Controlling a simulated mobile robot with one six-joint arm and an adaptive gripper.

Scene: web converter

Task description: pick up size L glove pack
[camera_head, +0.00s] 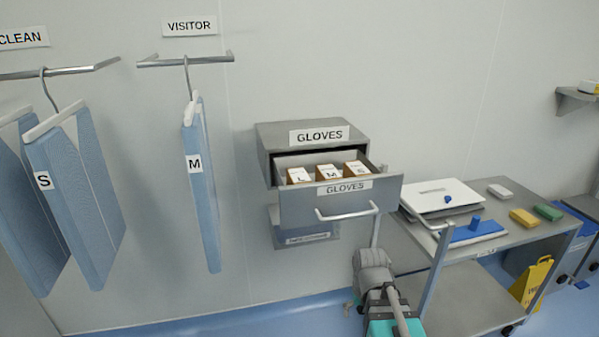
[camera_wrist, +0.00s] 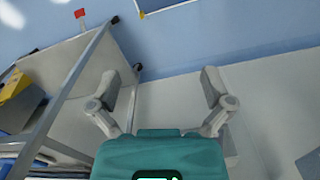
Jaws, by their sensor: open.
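The size L glove pack (camera_head: 299,176) is a small box with a white, lettered top and brown sides. It stands leftmost in the pulled-out drawer of the grey GLOVES cabinet (camera_head: 316,137), beside the M pack (camera_head: 328,171) and the S pack (camera_head: 356,168). The drawer front (camera_head: 340,197) hides the lower part of the packs. My gripper (camera_wrist: 161,85) is open and empty in the wrist view, with its two fingers spread wide. My arm shows below the drawer in the head view. No glove pack shows in the wrist view.
The drawer handle (camera_head: 347,214) sticks out in front. A metal cart (camera_head: 455,290) stands right of the drawer, with a white box, blue items and coloured blocks on top. Its frame also shows at left in the wrist view (camera_wrist: 72,85). Blue garments (camera_head: 204,190) hang at left.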

